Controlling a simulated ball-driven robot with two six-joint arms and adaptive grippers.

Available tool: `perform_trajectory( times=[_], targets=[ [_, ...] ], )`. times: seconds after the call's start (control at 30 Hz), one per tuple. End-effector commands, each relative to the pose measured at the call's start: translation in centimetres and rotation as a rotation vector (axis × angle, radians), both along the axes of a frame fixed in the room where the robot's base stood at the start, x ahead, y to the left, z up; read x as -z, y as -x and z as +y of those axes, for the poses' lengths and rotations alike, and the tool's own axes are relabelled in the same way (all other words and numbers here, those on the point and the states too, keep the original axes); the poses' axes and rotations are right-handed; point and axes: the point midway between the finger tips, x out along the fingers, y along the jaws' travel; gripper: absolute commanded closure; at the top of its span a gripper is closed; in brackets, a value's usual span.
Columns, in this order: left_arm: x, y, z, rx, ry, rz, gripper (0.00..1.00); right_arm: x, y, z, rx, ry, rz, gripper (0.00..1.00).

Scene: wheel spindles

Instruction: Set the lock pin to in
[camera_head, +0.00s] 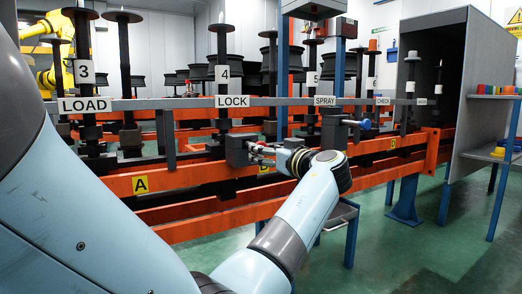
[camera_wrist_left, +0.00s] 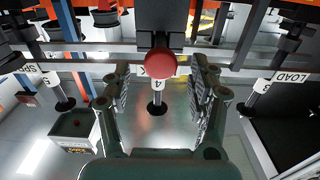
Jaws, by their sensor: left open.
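The lock pin shows as a round red knob (camera_wrist_left: 160,64) on a dark grey box (camera_wrist_left: 165,18) in the left wrist view. The box (camera_head: 237,150) sits on the rail under the LOCK sign (camera_head: 232,101) in the head view. My left gripper (camera_head: 257,152) is at the right side of this box. Its two fingers (camera_wrist_left: 158,95) are open, one on each side of the knob in the picture, with gaps to both sides. I cannot tell whether the fingertips reach past the knob. My right gripper is not in view.
A grey rail (camera_head: 190,103) carries LOAD, LOCK, SPRAY and CHECK signs before upright spindles. Orange beams (camera_head: 190,180) run below. A second box (camera_head: 333,130) with a blue knob (camera_head: 365,124) stands right of my gripper. The green floor (camera_head: 400,255) is mostly clear at right.

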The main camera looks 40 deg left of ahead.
Motion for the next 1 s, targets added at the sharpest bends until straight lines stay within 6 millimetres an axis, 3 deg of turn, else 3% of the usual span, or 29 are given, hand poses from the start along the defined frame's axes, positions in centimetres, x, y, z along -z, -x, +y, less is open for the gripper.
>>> perform_trajectory(
  times=[0.2,0.4,1.0],
  targets=[
    [0.2,1.9,-4.6,0.001,0.005,0.002,0.40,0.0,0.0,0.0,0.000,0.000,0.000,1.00],
    [0.1,2.9,-6.9,0.000,0.002,0.001,0.40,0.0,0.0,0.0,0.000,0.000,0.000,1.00],
    [0.0,3.1,-7.3,-0.001,0.001,0.001,0.40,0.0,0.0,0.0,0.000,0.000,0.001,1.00]
  ],
)
